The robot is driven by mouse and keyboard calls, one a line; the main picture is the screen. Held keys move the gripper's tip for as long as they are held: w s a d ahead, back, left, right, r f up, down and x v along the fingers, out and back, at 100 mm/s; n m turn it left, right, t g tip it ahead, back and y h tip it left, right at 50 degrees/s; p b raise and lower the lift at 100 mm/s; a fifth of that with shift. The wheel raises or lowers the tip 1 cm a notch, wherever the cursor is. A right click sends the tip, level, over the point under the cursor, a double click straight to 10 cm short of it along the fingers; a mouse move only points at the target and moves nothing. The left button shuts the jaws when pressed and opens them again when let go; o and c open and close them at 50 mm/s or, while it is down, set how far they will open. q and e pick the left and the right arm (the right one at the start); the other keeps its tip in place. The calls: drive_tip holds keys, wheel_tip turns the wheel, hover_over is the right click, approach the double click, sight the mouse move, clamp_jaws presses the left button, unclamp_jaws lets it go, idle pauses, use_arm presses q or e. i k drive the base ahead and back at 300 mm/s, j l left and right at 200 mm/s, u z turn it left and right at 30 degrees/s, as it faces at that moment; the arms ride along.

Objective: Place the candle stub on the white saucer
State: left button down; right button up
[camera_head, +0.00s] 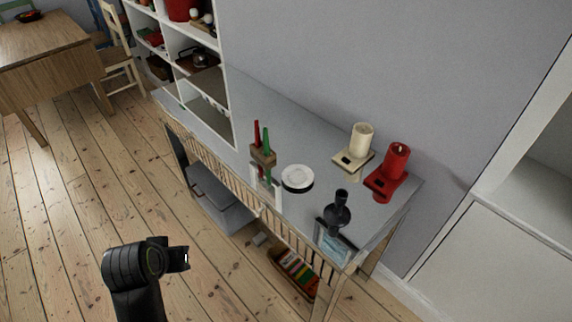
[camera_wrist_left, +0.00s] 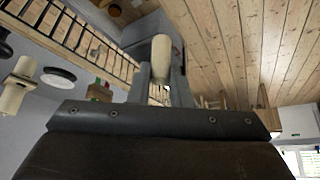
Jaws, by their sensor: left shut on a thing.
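The candle stub (camera_wrist_left: 161,58) is a pale cream stick, seen in the left wrist view between the two fingers of my left gripper (camera_wrist_left: 160,85), which is shut on it. In the head view my left gripper (camera_head: 184,258) is at the lower left, over the floor and in front of the table; the stub is barely distinguishable there. The white saucer (camera_head: 297,174) is a round plate with a dark edge beneath it, lying empty on the grey table. It also shows at left in the left wrist view (camera_wrist_left: 60,73). My right gripper is not in view.
On the table (camera_head: 322,152) a candle rack (camera_head: 262,156) stands left of the saucer. A dark bottle-like holder (camera_head: 339,212) and a picture frame (camera_head: 334,245) stand in front.

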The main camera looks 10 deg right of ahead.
sight(298, 177)
drive_tip(key=i+j+z, duration=0.1)
drive_tip(key=z, duration=0.3)
drive_tip(key=i+j+z, duration=0.15)
drive_tip(key=i+z, duration=0.25)
drive_tip(key=i+j+z, duration=0.1)
drive_tip(key=z, duration=0.25)
drive_tip(key=i+j+z, duration=0.15)
drive_tip(key=j+z, duration=0.25)
